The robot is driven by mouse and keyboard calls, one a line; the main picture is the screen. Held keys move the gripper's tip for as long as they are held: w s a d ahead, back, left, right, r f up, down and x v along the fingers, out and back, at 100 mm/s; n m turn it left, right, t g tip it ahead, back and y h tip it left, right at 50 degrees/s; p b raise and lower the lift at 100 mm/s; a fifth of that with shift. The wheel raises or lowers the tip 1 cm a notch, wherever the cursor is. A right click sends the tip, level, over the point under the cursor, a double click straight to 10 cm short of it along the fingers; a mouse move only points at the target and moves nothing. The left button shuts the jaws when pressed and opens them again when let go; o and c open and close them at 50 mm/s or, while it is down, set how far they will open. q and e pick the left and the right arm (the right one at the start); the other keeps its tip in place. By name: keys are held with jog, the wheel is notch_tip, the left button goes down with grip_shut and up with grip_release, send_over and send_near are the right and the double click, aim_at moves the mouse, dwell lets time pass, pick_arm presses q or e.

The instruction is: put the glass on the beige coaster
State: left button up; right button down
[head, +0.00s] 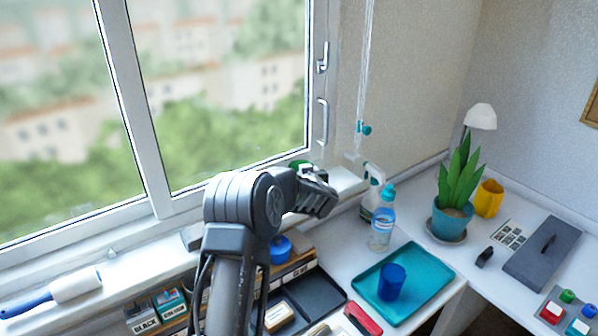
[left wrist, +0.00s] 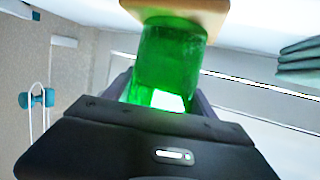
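The green glass (left wrist: 168,60) lies between the fingers of my left gripper (left wrist: 165,98) in the left wrist view, with both fingers close against its sides. The beige coaster (left wrist: 178,12) shows at the top edge of that view, right at the far end of the glass; I cannot tell for sure whether they touch. In the head view a bit of the green glass (head: 299,163) shows at the window sill behind my left gripper (head: 318,178), and the coaster is hidden there. My right gripper is not in view.
The window frame (head: 160,200) stands close behind the arm. A spray bottle (head: 372,190), a clear bottle (head: 381,228) and a teal tray (head: 418,262) with a blue cup (head: 391,281) are to the right. A lint roller (head: 70,286) lies on the left sill.

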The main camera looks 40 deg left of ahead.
pick_arm(q)
jog(key=o, duration=0.4)
jog(key=shift+d+r, duration=0.1)
jog(key=shift+r, duration=0.15)
jog(key=b+v, duration=0.2)
jog(key=v, duration=1)
jog(key=shift+f, duration=0.1)
dwell(0.4)
